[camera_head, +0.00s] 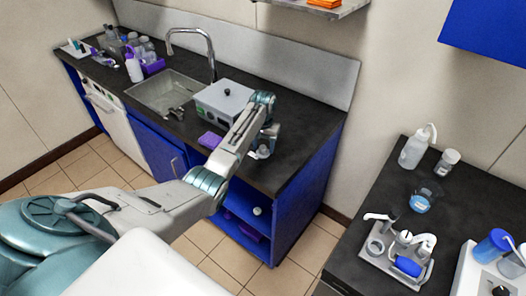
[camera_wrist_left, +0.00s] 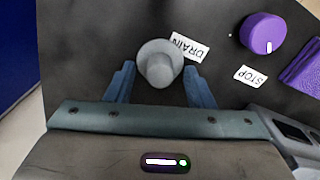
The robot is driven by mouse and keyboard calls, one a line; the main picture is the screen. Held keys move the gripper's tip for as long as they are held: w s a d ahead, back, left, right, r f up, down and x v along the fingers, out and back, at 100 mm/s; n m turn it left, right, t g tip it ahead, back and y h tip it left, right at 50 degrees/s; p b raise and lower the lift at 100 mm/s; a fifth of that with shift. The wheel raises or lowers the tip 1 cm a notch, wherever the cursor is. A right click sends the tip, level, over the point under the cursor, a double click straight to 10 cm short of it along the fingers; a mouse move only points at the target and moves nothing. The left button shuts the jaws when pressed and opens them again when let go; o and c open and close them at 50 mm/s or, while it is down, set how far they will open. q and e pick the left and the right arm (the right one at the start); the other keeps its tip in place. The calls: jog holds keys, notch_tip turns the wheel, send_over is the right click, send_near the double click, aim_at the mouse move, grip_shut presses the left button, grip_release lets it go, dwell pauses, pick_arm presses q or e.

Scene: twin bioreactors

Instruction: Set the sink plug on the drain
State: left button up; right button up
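A grey, round, plug-like piece with a narrower top (camera_wrist_left: 160,62) stands on the dark counter beside a "DRAIN" label (camera_wrist_left: 189,47) in the left wrist view. I take it to be the sink plug. My left gripper (camera_wrist_left: 160,88) is open, with one finger on each side of it and a gap to each. In the head view my left gripper (camera_head: 264,149) is low over the counter, right of the lidded grey box. The sink (camera_head: 150,94) is further left, under a curved tap; its drain cannot be made out. My right gripper is not in view.
A purple knob (camera_wrist_left: 262,33) and a "STOP" label (camera_wrist_left: 250,76) are beside the plug. A purple pad (camera_head: 210,140) lies near the counter's front edge. The grey box (camera_head: 222,103) stands between sink and gripper. Dark counter (camera_head: 311,120) to the right is clear.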

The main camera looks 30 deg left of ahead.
pick_arm(q)
jog(key=c, duration=0.9)
grip_shut()
jog(key=shift+r, duration=0.2)
